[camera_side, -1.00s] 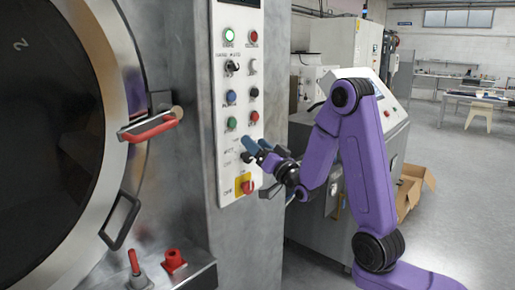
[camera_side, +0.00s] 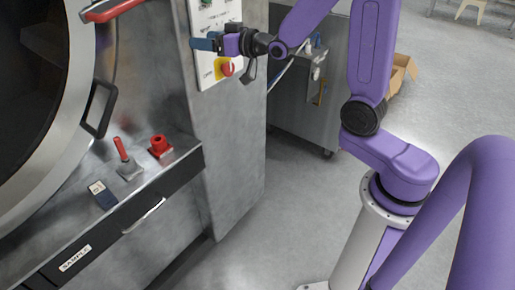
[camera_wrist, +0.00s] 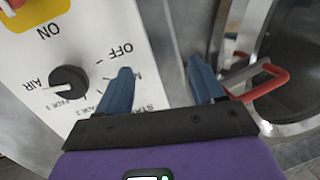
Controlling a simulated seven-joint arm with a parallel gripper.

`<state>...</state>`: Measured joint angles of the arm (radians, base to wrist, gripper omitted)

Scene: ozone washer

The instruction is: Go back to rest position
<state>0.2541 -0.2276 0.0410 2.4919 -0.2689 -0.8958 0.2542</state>
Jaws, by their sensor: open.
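My gripper (camera_side: 205,42) is at the white control panel (camera_side: 208,76), just above the red knob (camera_side: 228,67) on its yellow plate. Its blue fingers point left in the side view. In the wrist view the two fingers of my gripper (camera_wrist: 160,72) stand apart with nothing between them. The left finger overlaps the panel's printed lettering, close to a black selector knob (camera_wrist: 70,85) beside the word AIR. Whether the finger touches the panel cannot be told. The gripper and arm hide part of the panel in the side view.
A red door handle (camera_side: 110,10) sits on the round metal door at left. A ledge below bears a red-handled lever (camera_side: 121,149), a red fitting (camera_side: 160,146) and a dark blue item (camera_side: 102,194). A cardboard box (camera_side: 401,73) stands behind my arm. The floor in front is clear.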

